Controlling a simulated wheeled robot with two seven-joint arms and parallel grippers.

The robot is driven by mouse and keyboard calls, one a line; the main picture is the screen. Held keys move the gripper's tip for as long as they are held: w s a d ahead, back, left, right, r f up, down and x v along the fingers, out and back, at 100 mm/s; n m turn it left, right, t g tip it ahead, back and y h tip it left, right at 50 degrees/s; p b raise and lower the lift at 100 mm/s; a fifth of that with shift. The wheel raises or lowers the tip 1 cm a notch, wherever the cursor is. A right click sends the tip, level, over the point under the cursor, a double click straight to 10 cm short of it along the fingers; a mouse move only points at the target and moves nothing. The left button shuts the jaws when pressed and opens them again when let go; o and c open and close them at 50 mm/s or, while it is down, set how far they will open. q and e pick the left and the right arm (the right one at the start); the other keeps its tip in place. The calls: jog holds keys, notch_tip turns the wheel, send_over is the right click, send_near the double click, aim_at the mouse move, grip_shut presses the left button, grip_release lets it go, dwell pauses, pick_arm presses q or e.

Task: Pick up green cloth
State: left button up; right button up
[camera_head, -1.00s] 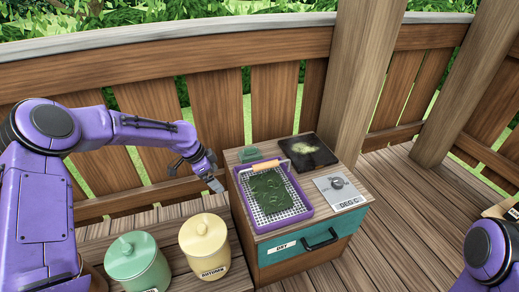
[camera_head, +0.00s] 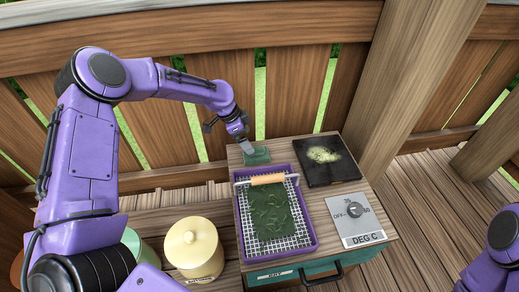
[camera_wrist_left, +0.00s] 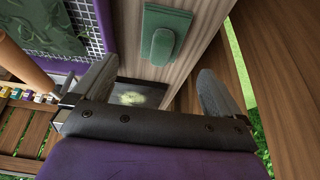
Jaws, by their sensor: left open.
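The green cloth (camera_head: 257,156) is a small folded pad at the back left corner of the wooden-topped cabinet. It also shows in the left wrist view (camera_wrist_left: 163,36), with a raised strip along its middle. My left gripper (camera_head: 246,148) is just above and behind the cloth in the head view, pointing down. In the left wrist view its two fingers (camera_wrist_left: 158,75) are spread apart with nothing between them, and the cloth lies beyond their tips. My right gripper is out of the picture; only a purple part of that arm shows at the right edge.
A purple mesh tray (camera_head: 240,222) with green leaves and a wooden handle (camera_head: 267,179) sits close in front of the cloth. A black plate (camera_head: 345,172) with pale green powder lies to the right. A dial panel (camera_head: 352,228) and a yellow canister (camera_head: 192,247) are nearer.

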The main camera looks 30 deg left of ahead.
aim_at(255, 148)
pick_arm(q)
jog(key=b+x, duration=0.1)
jog(key=x, duration=0.8)
jog(key=shift+w+r, duration=0.1)
jog(key=shift+w, duration=0.1)
jog(key=shift+r, duration=0.1)
jog(key=c, duration=1.1)
